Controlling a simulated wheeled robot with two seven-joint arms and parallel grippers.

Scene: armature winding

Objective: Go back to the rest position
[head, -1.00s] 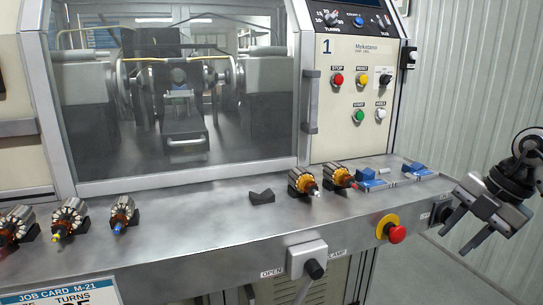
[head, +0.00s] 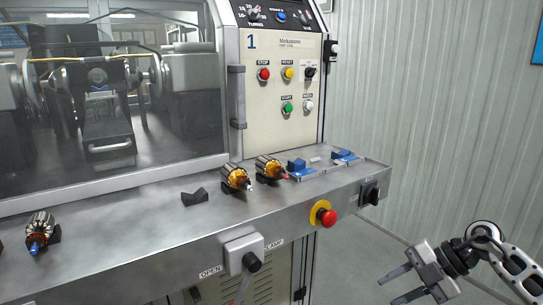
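My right gripper (head: 408,287) is at the lower right of the head view, in front of and below the right end of the metal shelf (head: 150,222). Its two fingers are spread apart with nothing between them. It is clear of the shelf and of all parts. My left gripper does not show. Two copper-wound armatures, one (head: 236,178) and another (head: 269,168), rest side by side on dark holders on the shelf. An armature with a blue tip (head: 40,232) sits at the left.
An empty dark V-block (head: 194,197) stands left of the wound armatures. Blue holders (head: 298,168) are at the shelf's right end. A red emergency knob (head: 328,218) and a clamp lever (head: 252,262) stick out from the shelf front. Floor at the right is free.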

